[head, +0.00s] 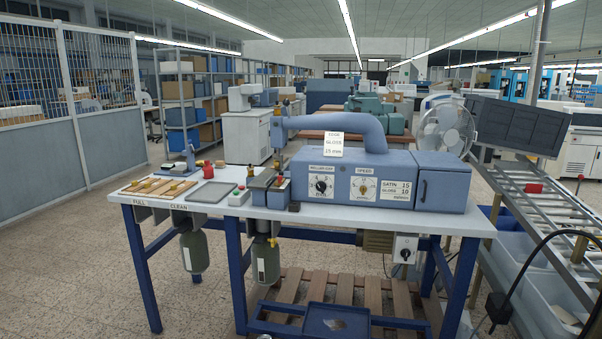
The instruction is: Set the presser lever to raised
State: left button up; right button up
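A blue machine (440,188) with a curved overhanging arm (345,122) stands on the white-topped bench (330,218). The arm's left end carries a head (278,130) with small brass-coloured parts, above a small block (268,190) at the bench's front. The presser lever is too small to make out with certainty around this head, and I cannot tell its position. The machine's front has a "ROLLER GAP" dial (321,186) and a "SPEED" dial (363,187). Neither of my grippers is in view.
A wooden board with brass-handled tools (158,188), a grey tray (209,192) and red items (207,169) occupy the bench's left part. A roller conveyor (545,205) stands close on the right. A wooden pallet (350,290) lies beneath. The floor at left is clear.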

aim_at(286, 102)
jog(key=i+l+u, duration=0.1)
jog(key=i+u, duration=0.15)
jog(key=i, duration=0.35)
jog(key=i+j+u, duration=0.25)
jog(key=i+j, duration=0.4)
jog(key=i+j+u, duration=0.25)
jog(key=i+j, duration=0.45)
jog(key=j, duration=0.1)
